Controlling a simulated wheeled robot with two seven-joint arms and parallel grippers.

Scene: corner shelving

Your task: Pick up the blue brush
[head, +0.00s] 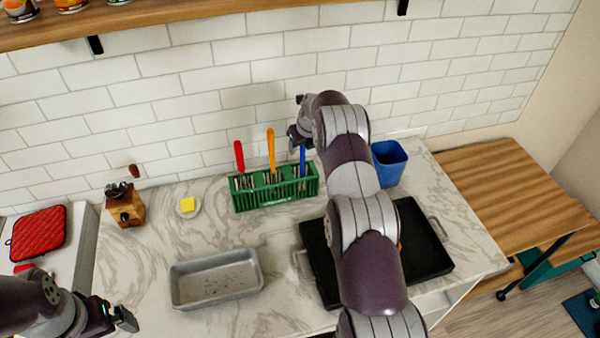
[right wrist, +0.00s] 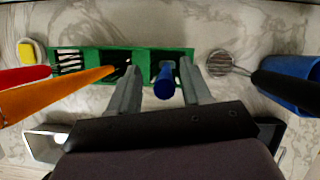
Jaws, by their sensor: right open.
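The blue brush (head: 302,155) stands upright in a compartment of the green rack (head: 245,203), its handle pointing up. In the right wrist view its blue handle (right wrist: 164,82) shows end-on between the two grey fingers of my right gripper (right wrist: 162,72). The fingers are open, one on each side of the handle, with gaps visible. In the head view my right gripper (head: 297,135) is by the top of the blue handle, partly hidden by its own arm. My left gripper (head: 124,318) is low at the left, far from the rack; its jaw opening is unclear.
Red (head: 239,156) and orange (head: 271,149) handles stand in the same rack. A black tray (head: 420,235), loaf pan (head: 216,279) and grinder (head: 126,205) stand on the counter. A tiled wall is behind.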

